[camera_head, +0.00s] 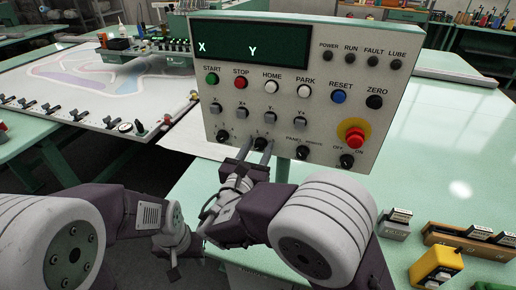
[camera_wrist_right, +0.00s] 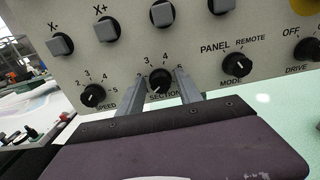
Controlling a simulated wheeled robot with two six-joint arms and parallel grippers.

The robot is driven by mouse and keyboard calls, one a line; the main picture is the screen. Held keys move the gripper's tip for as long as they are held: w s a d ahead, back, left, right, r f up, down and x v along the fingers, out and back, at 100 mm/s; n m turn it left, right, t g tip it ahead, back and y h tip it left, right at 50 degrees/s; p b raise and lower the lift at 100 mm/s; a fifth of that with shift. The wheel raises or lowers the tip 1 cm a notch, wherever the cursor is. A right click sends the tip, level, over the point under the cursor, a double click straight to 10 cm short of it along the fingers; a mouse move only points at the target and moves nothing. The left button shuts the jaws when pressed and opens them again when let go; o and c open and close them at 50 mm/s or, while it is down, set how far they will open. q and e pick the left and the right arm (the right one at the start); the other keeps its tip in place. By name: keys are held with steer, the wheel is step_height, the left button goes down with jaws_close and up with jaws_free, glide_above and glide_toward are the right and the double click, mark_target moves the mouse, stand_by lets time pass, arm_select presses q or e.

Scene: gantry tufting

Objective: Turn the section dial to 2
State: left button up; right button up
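The section dial (camera_wrist_right: 160,80) is a black knob low on the grey control panel. Its white pointer line points down and left in the right wrist view. In the head view the dial (camera_head: 260,144) is partly covered by my right gripper (camera_head: 256,146). The right gripper's two grey fingers (camera_wrist_right: 161,88) stand apart, one on each side of the dial; I cannot tell whether they touch it. My left gripper (camera_head: 172,255) hangs low, left of the panel, its fingers unclear.
The speed dial (camera_wrist_right: 93,96) is left of the section dial, and the mode dial (camera_wrist_right: 235,65) is right. Jog switches (camera_head: 243,111) sit above. A red emergency knob (camera_head: 355,135) is at right. A yellow block (camera_head: 436,266) lies on the green table.

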jaws_close()
steer(key=shift+f+m+b, duration=0.2)
steer(key=shift+m+b, duration=0.5)
steer(key=shift+b, duration=0.35)
steer(key=m+b, duration=0.6)
steer(key=b, duration=0.2)
steer(key=shift+d+f+b, duration=0.1)
steer(key=shift+b, duration=0.2)
steer(key=shift+r+m+b, duration=0.2)
steer(key=shift+m+b, duration=1)
steer(key=shift+b, duration=0.15)
steer(key=shift+o, duration=2.1)
jaws_free()
